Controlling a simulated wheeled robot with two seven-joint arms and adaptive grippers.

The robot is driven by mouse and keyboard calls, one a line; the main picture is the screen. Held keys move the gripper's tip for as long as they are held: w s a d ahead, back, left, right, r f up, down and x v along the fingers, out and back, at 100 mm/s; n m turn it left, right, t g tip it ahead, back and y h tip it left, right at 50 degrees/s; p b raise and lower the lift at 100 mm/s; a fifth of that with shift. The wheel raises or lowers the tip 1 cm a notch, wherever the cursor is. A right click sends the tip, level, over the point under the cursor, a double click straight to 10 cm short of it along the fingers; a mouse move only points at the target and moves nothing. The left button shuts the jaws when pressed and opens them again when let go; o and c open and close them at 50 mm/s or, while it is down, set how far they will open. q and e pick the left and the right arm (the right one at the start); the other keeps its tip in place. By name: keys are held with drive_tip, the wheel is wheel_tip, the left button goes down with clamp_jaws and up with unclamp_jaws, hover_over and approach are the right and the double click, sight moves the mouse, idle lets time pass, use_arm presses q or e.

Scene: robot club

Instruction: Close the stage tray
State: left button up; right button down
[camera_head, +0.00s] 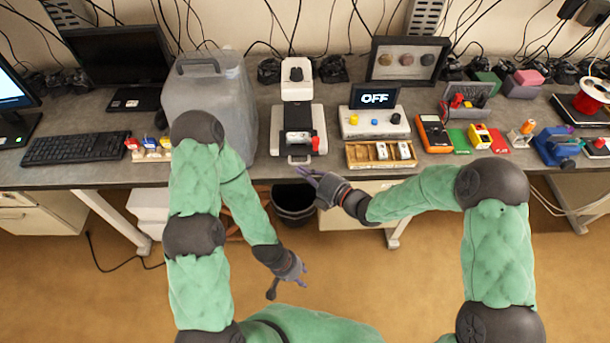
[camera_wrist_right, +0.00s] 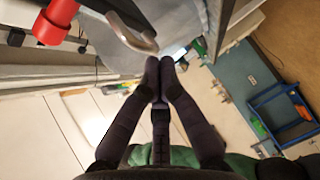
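The stage tray (camera_head: 283,147) sticks out of the front of the white scope-like device (camera_head: 300,88), with a small white part and a red knob (camera_head: 315,143) on it. Its metal handle (camera_head: 300,160) is at the table's front edge, and shows close up in the right wrist view (camera_wrist_right: 136,36), where the red knob (camera_wrist_right: 55,20) is at top left. My right gripper (camera_head: 306,175) is just in front of and below the handle. Its fingertips (camera_wrist_right: 160,62) are together with nothing seen between them; contact with the handle cannot be told. My left gripper (camera_head: 287,287) hangs low, open and empty.
A large grey jug (camera_head: 205,90) stands left of the device. To its right are an OFF display box (camera_head: 375,120) and a wooden tray (camera_head: 362,160) with white blocks. A dark bin (camera_head: 293,205) is on the floor below. The front edge by the handle is clear.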

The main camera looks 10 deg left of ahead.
sight(308, 144)
drive_tip(key=shift+w, duration=0.1)
drive_tip(key=w+a+b, duration=0.1)
drive_tip(key=w+b, duration=0.1)
drive_tip(key=w, duration=0.1)
drive_tip(key=w+a+b, duration=0.1)
drive_tip(key=w+b, duration=0.1)
drive_tip(key=w, duration=0.2)
drive_tip(key=w+a+b, duration=0.1)
drive_tip(key=w+b, duration=0.1)
drive_tip(key=w, duration=0.1)
drive_tip(key=shift+w+f, duration=0.2)
drive_tip(key=shift+w, duration=0.05)
drive_tip(key=shift+w+a+r, duration=0.1)
drive_tip(key=shift+w, duration=0.2)
drive_tip(key=shift+r, duration=0.25)
drive_tip(key=shift+b, duration=0.3)
